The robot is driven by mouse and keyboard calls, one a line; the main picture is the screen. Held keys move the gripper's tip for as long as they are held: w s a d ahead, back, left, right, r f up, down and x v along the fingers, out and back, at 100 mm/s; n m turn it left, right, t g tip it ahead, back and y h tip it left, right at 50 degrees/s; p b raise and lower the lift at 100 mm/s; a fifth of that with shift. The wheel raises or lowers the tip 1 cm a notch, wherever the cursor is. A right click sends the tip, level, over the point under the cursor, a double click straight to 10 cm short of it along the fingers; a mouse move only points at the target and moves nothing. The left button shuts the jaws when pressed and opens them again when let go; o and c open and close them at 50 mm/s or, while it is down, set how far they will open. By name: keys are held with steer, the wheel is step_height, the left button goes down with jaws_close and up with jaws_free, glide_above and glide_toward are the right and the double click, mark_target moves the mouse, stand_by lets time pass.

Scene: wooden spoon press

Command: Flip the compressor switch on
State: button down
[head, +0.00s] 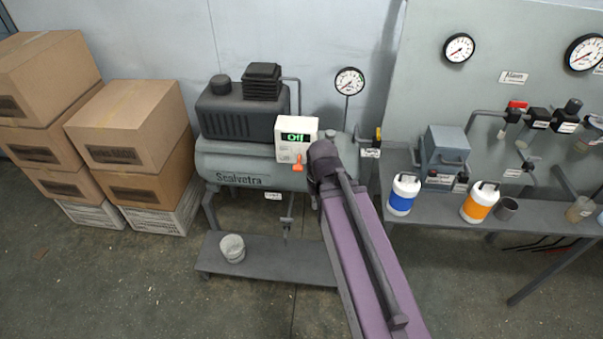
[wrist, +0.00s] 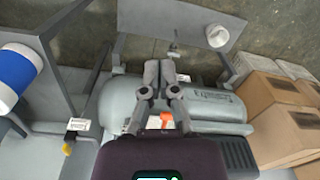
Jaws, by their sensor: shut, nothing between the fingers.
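The compressor (head: 225,165) is a grey tank with a dark motor block on top, standing left of my arm in the head view. A white switch box (head: 289,148) on its front shows a green "Off" display. Its orange switch lever (head: 291,157) sits below the display. In the wrist view the orange lever (wrist: 160,121) shows between my finger linkages, and the box is mostly hidden by my wrist. My gripper (wrist: 167,78) is shut and empty, its fingertips over the compressor tank (wrist: 205,103). In the head view my arm hides the gripper.
Stacked cardboard boxes (head: 138,125) stand to the left. A low shelf with a white cup (head: 232,248) is below the tank. A bench (head: 545,230) with a blue-labelled bottle (head: 403,194) and an orange-labelled bottle (head: 480,202) stands to the right. A gauge (head: 349,81) rises behind the tank.

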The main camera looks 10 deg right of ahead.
mark_target(299, 162)
steer(key=w+d+f+m+t+y+b, duration=0.2)
steer(key=w+f+m+y+b, duration=0.4)
steer(key=w+b, duration=0.45)
steer(key=w+d+f+m+t+y+b, duration=0.1)
steer(key=w+d+f+m+y+b, duration=0.15)
steer(key=w+f+m+b, duration=0.6)
steer(key=w+d+f+m+t+y+b, duration=0.1)
steer(key=w+d+m+t+y+b, duration=0.2)
steer(key=w+d+b, duration=0.3)
steer(key=m+y+b, duration=0.1)
steer(key=b, duration=0.2)
steer(key=shift+w+d+f, duration=0.25)
steer(key=shift+w+f, duration=0.1)
steer(key=shift+f, duration=0.05)
steer(key=shift+a+b, duration=0.2)
steer(key=shift+b, duration=0.1)
steer(key=b+x, duration=0.3)
steer(key=x, duration=0.7)
steer(key=shift+s+r+p, duration=0.2)
steer(key=shift+r+p, duration=0.45)
steer(key=shift+s+r+p, duration=0.2)
steer(key=shift+r+p, duration=0.4)
steer(key=shift+r, duration=0.05)
steer(key=shift+s+r+p, duration=0.2)
steer(key=shift+r+p, duration=0.45)
